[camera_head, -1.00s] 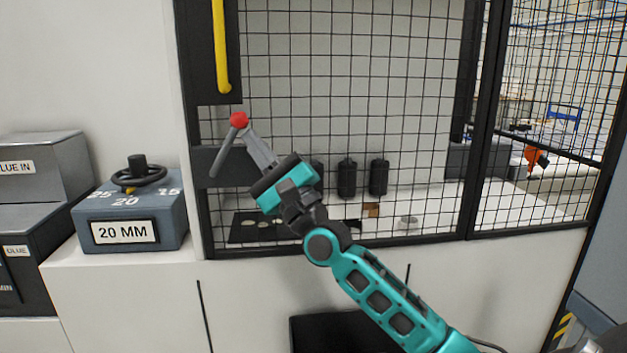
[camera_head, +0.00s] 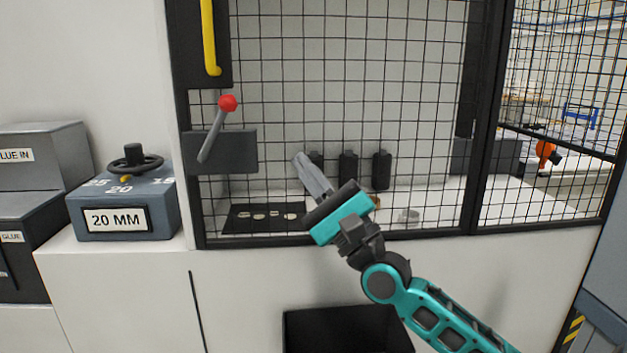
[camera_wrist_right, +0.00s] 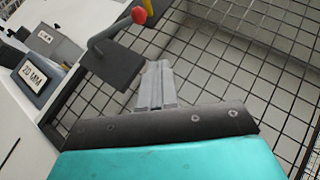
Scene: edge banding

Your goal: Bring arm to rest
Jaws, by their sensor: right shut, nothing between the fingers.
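My right gripper (camera_head: 298,158) is in front of the black mesh guard, with its grey fingers shut together and nothing between them. It points up and to the left, apart from the lever (camera_head: 212,135) with the red ball knob. In the right wrist view, the shut fingers (camera_wrist_right: 158,68) show at the centre, with the lever's red knob (camera_wrist_right: 139,15) above and to the left. My teal right arm comes in from the lower right. My left gripper is not in view.
The mesh guard (camera_head: 300,60) has a yellow handle (camera_head: 209,40) at its upper left. A thickness block (camera_head: 125,205) marked 20 MM with a black handwheel stands at left. A black bin (camera_head: 345,330) sits below the guard. Dark grey glue boxes (camera_head: 45,155) stand at far left.

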